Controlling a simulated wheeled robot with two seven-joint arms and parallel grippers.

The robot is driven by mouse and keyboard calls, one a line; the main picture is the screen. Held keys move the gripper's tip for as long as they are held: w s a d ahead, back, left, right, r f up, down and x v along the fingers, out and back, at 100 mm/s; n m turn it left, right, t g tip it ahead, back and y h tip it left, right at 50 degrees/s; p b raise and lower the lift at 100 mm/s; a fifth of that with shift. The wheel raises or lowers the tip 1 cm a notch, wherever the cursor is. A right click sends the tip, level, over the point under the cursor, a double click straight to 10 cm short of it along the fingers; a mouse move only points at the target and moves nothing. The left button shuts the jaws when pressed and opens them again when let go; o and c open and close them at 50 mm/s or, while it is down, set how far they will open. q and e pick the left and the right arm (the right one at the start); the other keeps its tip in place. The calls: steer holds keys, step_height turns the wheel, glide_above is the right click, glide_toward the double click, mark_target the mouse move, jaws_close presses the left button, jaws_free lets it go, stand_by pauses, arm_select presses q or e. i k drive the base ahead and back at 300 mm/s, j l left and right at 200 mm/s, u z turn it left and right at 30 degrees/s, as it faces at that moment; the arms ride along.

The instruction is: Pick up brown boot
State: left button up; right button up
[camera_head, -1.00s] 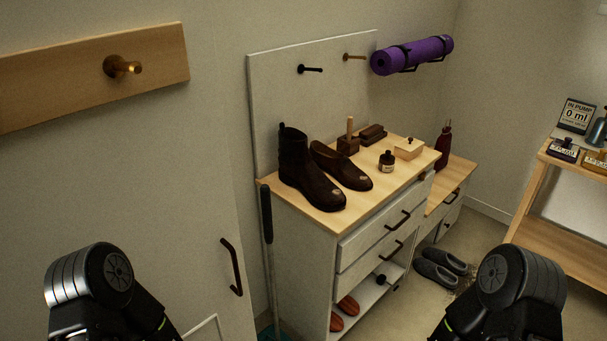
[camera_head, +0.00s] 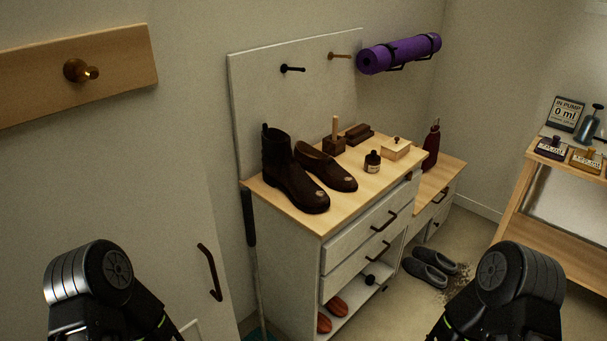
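A dark brown ankle boot (camera_head: 289,177) stands upright on the wooden top of a white cabinet (camera_head: 338,209), at its left end. A lower brown shoe (camera_head: 327,168) stands close beside it on the right. Only dark upper links of my left and right arms show at the bottom left and bottom right of the head view. Neither gripper is in the picture, and both visible arm parts are well apart from the boot.
A brush block (camera_head: 334,146), a small dark bottle (camera_head: 372,162) and a lidded box (camera_head: 396,149) share the cabinet top. Grey slippers (camera_head: 430,268) lie on the floor. A wooden bench (camera_head: 511,214) stands at right. A door handle (camera_head: 209,272) sticks out at left.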

mark_target(281, 169)
steer(key=i+l+z, duration=0.1)
steer(key=l, duration=0.35)
steer(key=i+l, duration=0.3)
steer(key=i+l+z, duration=0.15)
steer(key=l, duration=0.35)
steer(key=i+l, duration=0.3)
steer(key=l+z, duration=0.05)
steer(key=l, duration=0.05)
